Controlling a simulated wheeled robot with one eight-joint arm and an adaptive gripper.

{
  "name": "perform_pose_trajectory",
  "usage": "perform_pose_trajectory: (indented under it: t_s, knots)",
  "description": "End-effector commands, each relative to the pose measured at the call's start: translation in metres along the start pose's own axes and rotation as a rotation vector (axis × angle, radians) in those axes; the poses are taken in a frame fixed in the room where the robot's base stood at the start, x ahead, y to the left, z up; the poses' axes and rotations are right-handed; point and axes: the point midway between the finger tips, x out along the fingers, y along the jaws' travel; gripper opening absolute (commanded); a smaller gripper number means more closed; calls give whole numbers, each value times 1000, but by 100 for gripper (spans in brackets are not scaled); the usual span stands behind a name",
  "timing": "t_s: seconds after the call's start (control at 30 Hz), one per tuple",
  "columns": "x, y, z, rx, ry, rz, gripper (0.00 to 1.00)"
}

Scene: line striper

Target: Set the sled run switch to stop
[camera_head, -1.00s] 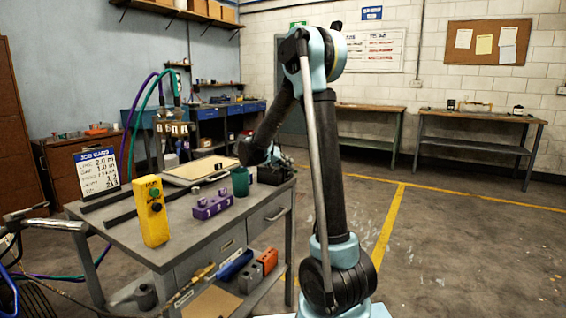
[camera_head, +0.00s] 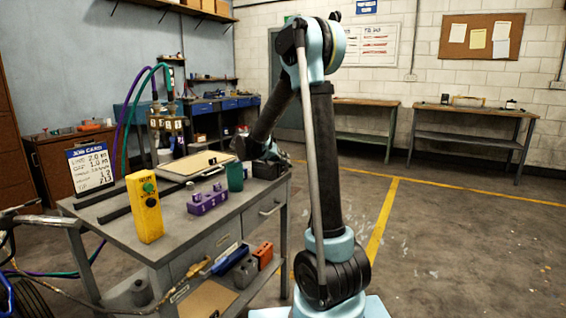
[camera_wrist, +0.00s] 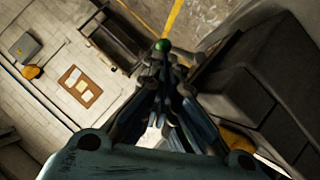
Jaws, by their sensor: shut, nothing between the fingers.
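A yellow control box (camera_head: 144,208) stands upright near the front of the grey bench, left of centre in the head view. It has a label at its top, a green button (camera_head: 149,188) and a dark round knob (camera_head: 151,202) below it. The knob's setting is too small to read. The yellow box is not in the wrist view.
The grey bench (camera_head: 185,242) also holds a purple block (camera_head: 207,201), a green cup (camera_head: 235,177), a job card (camera_head: 91,168) and dark rails. Its lower shelf carries several tools. Two wooden benches stand at the back wall. The floor on the right is clear.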

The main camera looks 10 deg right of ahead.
Motion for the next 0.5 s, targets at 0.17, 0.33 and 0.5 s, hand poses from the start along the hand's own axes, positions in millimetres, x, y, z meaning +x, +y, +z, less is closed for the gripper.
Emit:
perform_pose_trajectory:
  t_s: [0.17,0.33,0.5]
  knots:
    - [1,2,2,26,-1,-17,0]
    - [1,3,3,56,-1,-37,0]
    - [2,4,4,88,0,-59,0]
